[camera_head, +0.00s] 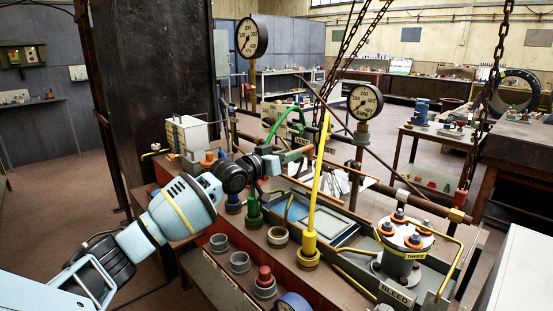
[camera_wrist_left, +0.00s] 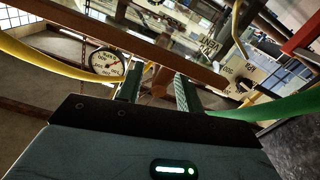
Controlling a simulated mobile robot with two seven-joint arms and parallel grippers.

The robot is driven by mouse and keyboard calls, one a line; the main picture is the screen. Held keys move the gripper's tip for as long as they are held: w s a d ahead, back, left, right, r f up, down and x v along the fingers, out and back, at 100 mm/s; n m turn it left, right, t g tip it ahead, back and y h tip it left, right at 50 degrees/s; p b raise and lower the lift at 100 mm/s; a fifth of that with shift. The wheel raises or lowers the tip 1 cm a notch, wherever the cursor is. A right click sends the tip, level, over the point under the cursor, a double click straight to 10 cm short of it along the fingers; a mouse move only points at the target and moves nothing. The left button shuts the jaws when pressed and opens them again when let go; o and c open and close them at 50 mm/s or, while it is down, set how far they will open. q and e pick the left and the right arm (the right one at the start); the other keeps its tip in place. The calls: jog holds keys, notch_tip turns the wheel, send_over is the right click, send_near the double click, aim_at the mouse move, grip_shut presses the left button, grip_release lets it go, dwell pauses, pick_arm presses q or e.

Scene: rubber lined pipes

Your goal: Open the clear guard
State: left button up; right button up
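My left gripper (camera_head: 290,156) reaches in from the left, above the middle of the pipe bench. In the left wrist view its two green-grey fingers (camera_wrist_left: 158,88) stand apart. A brown bar (camera_wrist_left: 95,38) crosses at their tips, and a brown piece shows between them; I cannot tell whether they touch it. In the head view a brown bar (camera_head: 345,172) runs right from near the gripper. Pale, glassy shapes (camera_head: 328,184) show behind this bar; they may be the clear guard, but its edges are hard to make out. My right gripper is not in view.
A yellow upright pipe (camera_head: 315,200) stands close right of the gripper, and a green pipe (camera_head: 254,205) stands below it. A dial gauge (camera_head: 364,102) rises behind. A grey flanged vessel (camera_head: 404,250) with yellow tubing stands at the right. Chains (camera_head: 493,80) hang there.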

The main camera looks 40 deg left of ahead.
pick_arm(q)
jog(key=s, duration=0.4)
jog(key=shift+s+a, duration=0.15)
jog(key=shift+s, duration=0.05)
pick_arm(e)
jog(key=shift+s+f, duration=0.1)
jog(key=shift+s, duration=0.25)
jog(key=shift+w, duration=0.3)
pick_arm(q)
jog(key=shift+f, duration=0.1)
